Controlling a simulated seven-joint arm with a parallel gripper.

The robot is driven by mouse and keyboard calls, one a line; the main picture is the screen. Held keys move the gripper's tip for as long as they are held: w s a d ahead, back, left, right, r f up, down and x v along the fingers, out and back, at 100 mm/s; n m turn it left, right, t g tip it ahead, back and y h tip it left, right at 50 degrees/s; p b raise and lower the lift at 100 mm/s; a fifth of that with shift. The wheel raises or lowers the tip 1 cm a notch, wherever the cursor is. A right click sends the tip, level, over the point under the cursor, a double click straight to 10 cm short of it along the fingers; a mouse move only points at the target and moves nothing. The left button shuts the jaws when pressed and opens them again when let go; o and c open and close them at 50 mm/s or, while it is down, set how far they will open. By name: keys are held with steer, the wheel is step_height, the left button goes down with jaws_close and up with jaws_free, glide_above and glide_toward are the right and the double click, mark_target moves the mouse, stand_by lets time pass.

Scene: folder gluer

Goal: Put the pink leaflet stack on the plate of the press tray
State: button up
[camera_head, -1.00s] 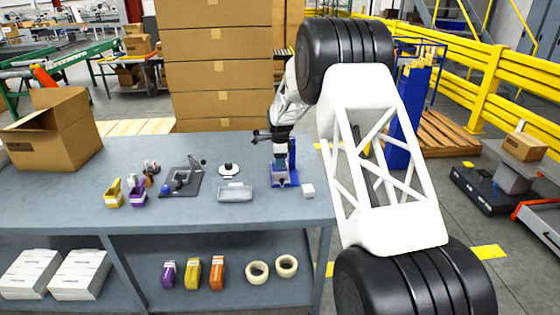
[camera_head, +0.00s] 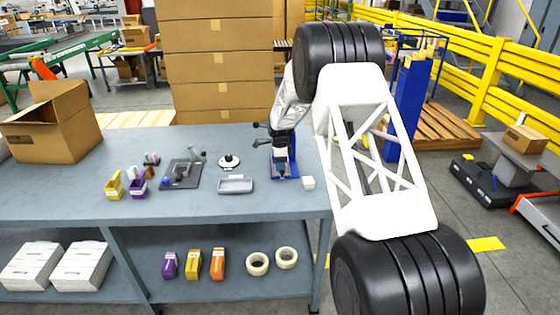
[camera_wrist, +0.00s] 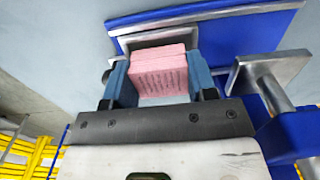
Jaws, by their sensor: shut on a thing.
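My gripper (camera_wrist: 162,84) is shut on the pink leaflet stack (camera_wrist: 160,75), which sits between its two blue-grey fingers in the wrist view. Beyond the stack is the grey metal press tray (camera_wrist: 126,42), within the blue press frame (camera_wrist: 215,12). The stack covers much of the tray's plate, and I cannot tell whether it touches it. A silver press part (camera_wrist: 258,75) on a post stands to the right of the fingers. In the head view my gripper (camera_head: 281,167) is down at the blue press (camera_head: 292,170); the stack cannot be made out there.
A white block (camera_head: 308,183) lies right of the press, near the bench's right edge. A grey tray (camera_head: 235,186) and a round white-based item (camera_head: 229,161) stand left of it. Farther left are a dark fixture (camera_head: 181,175) and yellow and purple bins (camera_head: 115,186).

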steer(key=shift+f, duration=0.2)
steer(key=o, duration=1)
steer(key=shift+r, duration=5)
